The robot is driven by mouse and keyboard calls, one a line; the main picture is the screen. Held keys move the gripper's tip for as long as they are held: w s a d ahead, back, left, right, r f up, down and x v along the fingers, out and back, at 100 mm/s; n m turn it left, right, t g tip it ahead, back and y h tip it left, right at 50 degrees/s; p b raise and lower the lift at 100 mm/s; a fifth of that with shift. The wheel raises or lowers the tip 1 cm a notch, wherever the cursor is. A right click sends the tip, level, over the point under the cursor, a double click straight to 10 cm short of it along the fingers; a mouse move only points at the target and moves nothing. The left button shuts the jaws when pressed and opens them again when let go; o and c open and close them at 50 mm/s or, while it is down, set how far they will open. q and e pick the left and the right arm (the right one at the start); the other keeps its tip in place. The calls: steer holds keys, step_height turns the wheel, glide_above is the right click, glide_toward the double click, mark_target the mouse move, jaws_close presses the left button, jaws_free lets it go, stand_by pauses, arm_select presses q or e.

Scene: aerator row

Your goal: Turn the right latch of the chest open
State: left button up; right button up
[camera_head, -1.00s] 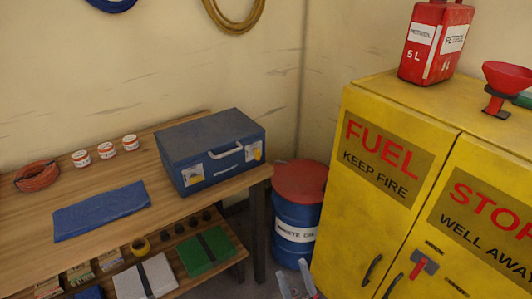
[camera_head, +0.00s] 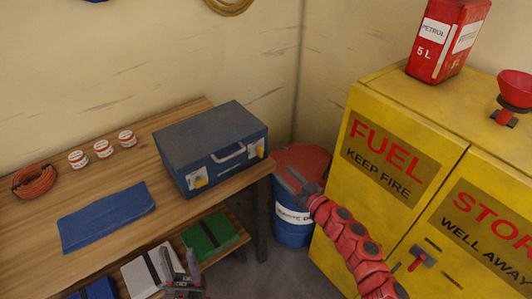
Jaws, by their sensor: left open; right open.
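The blue chest (camera_head: 213,138) stands with its lid down on the wooden bench, near the bench's right end. Its front carries a pale handle (camera_head: 229,153) between two latches with yellow parts, the left latch (camera_head: 200,180) and the right latch (camera_head: 258,150). How far either latch is turned is too small to tell. My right gripper (camera_head: 290,180) is open and empty, to the right of and a little below the right latch in the picture, apart from it. My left gripper (camera_head: 180,264) is open and empty at the bottom, in front of the lower shelf.
A blue drum (camera_head: 293,232) with a red top stands behind my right gripper. A yellow cabinet (camera_head: 365,205) fills the right side. A blue cloth (camera_head: 106,216), several small tins (camera_head: 103,149) and a coiled red cable (camera_head: 34,181) lie on the bench (camera_head: 150,160).

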mark_target(262, 153)
steer(key=shift+x, duration=5.85)
jaws_close()
